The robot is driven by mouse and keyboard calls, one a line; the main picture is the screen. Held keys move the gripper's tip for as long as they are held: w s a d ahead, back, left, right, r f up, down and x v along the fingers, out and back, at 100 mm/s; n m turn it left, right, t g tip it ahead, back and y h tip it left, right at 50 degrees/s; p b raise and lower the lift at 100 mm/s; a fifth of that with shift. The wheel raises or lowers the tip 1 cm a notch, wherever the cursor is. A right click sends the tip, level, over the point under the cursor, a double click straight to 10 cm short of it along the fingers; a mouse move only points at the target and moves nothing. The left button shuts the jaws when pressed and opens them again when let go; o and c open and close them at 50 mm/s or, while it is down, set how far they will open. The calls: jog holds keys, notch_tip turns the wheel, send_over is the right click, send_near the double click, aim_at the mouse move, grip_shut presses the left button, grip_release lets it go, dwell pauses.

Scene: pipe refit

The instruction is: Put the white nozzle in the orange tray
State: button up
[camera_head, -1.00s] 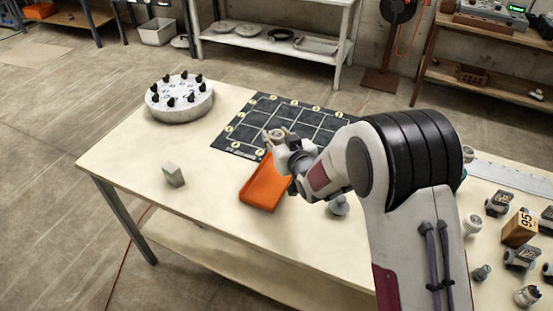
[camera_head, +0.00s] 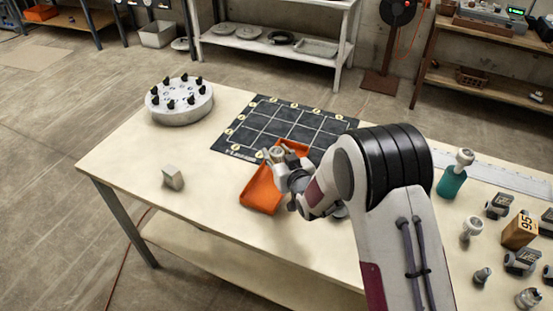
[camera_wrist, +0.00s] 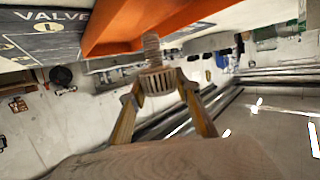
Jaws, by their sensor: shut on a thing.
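My gripper (camera_wrist: 155,90) is shut on the white nozzle (camera_wrist: 157,80), a pale ribbed cap with a grey threaded end. In the head view, my gripper (camera_head: 277,158) holds the nozzle (camera_head: 277,153) above the far part of the orange tray (camera_head: 262,192), with my arm hiding the tray's right side. In the wrist view, the tray (camera_wrist: 140,30) shows as an orange slab close to the nozzle's threaded end. I cannot tell whether the nozzle touches the tray.
A dark gridded mat (camera_head: 285,125) lies behind the tray. A round grey holder with black knobs (camera_head: 180,100) stands at the back left, and a small grey block (camera_head: 172,178) at the left. A teal bottle (camera_head: 452,182) and several fittings (camera_head: 472,228) crowd the right.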

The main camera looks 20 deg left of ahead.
jog(key=shift+f, duration=1.25)
jog(key=shift+f, duration=0.1)
jog(key=o, duration=1)
jog(key=shift+s+r, duration=0.1)
jog(key=shift+r, duration=0.1)
jog(key=shift+v, duration=5.9)
jog(key=shift+d, duration=0.1)
jog(key=shift+r, duration=0.1)
